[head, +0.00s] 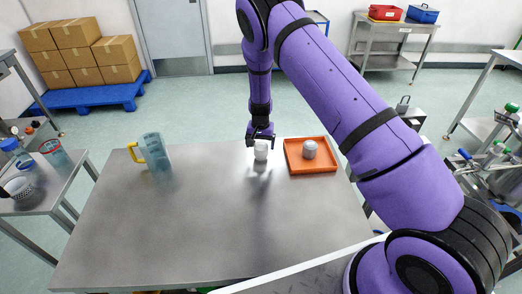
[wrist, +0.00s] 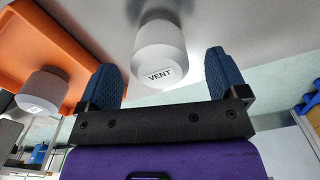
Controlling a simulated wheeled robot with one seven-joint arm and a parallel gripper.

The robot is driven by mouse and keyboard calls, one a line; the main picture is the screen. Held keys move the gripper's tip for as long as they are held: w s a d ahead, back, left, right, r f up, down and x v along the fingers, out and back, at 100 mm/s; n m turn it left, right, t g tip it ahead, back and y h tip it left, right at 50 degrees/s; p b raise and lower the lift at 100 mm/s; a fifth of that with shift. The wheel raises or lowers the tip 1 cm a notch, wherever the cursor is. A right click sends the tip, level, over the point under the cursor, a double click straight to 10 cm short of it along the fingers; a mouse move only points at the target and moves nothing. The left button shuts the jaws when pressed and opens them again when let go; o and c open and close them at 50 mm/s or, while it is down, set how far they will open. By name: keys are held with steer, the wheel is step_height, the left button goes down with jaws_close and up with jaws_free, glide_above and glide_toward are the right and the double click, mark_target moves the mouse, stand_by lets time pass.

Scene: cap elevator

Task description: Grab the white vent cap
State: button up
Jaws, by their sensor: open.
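The white vent cap (head: 261,151) stands on the metal table (head: 215,220), left of the orange tray. In the wrist view the vent cap (wrist: 160,56) shows its "VENT" label. My gripper (head: 261,138) is above and close around the cap. In the wrist view my gripper (wrist: 160,80) is open, with one blue finger pad on each side of the cap and gaps between. Whether the fingers reach down fully beside the cap is hard to tell.
An orange tray (head: 290,163) holds a greyish-white cap (head: 310,150), also labelled, just right of the vent cap. A clear jug with a yellow handle (head: 154,152) stands at the table's left. The front and middle of the table are clear.

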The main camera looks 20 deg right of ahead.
mark_target(261, 145)
step_height(261, 145, down, 4)
steer(key=shift+s+r, duration=0.1)
steer(key=shift+r, duration=0.15)
steer(key=c, duration=1)
steer(key=shift+r, duration=0.2)
steer(key=shift+r, duration=0.25)
steer(key=r, duration=0.3)
steer(key=shift+s, duration=0.25)
steer(key=s, duration=1)
steer(key=s+r, duration=0.1)
steer(key=s, duration=0.4)
steer(key=shift+s+d+r, duration=0.1)
steer(key=shift+s+d, duration=0.15)
steer(key=shift+d, duration=0.05)
